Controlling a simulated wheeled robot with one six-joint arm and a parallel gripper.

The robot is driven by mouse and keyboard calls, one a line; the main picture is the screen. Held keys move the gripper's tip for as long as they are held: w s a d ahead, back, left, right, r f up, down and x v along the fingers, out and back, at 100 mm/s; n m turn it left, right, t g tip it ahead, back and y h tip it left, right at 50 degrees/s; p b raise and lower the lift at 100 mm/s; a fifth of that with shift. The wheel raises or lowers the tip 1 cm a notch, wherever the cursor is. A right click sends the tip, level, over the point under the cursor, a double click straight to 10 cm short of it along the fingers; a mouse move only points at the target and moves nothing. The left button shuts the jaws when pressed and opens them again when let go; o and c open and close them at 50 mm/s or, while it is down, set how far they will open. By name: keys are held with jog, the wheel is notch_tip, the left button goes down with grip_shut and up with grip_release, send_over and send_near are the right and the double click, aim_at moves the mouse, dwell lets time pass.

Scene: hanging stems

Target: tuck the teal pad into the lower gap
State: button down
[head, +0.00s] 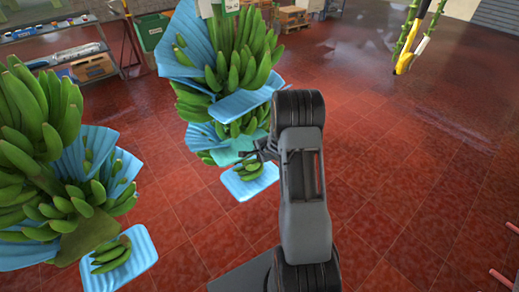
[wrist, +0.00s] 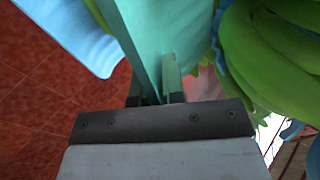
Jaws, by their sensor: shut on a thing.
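The teal pad (wrist: 150,35) is gripped at its near edge between the fingers of my gripper (wrist: 155,90) in the wrist view and stretches away from me. In the head view the teal pad (head: 228,155) shows low on the middle hanging banana stem (head: 238,60), between the hands above and the small lowest hand (head: 248,171). My gripper (head: 264,151) is at its right side, partly hidden by my arm. The lower gap lies around the pad; how deep the pad sits in it is hidden. Green bananas (wrist: 270,50) are close on the right in the wrist view.
A blue pad (head: 250,182) lies under the lowest hand, and another blue pad (head: 240,105) sits higher. A second banana stem (head: 50,150) hangs at the left. Shelves (head: 65,50) and crates stand behind. The red tiled floor (head: 400,150) is open at right.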

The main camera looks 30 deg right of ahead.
jog(key=c, duration=1.1)
grip_release()
jog(key=p+v, duration=0.2)
jog(key=v, duration=1.2)
jog(key=s+d+n+g+h, duration=0.3)
jog(key=s+n+g+h, duration=0.15)
jog(key=s+n, duration=0.3)
jog(key=s+a+r+n+y+b, duration=0.1)
jog(key=s+a+r+n, duration=0.2)
jog(key=a, duration=0.4)
jog(key=s+a+r+n+y+b, duration=0.1)
jog(key=s+a+r+n+b, duration=0.1)
jog(key=a+r, duration=0.4)
jog(key=s+a+r+n+y+b, duration=0.1)
jog(key=s+a+r+n+y, duration=0.1)
jog(key=s+a+r+n, duration=0.2)
jog(key=shift+s+a+r+n, duration=0.1)
jog(key=shift+a+r+n, duration=0.2)
jog(key=shift+a, duration=0.6)
jog(key=shift+a+r+n, duration=0.15)
jog(key=shift+a+n, duration=0.1)
jog(key=shift+a, duration=0.65)
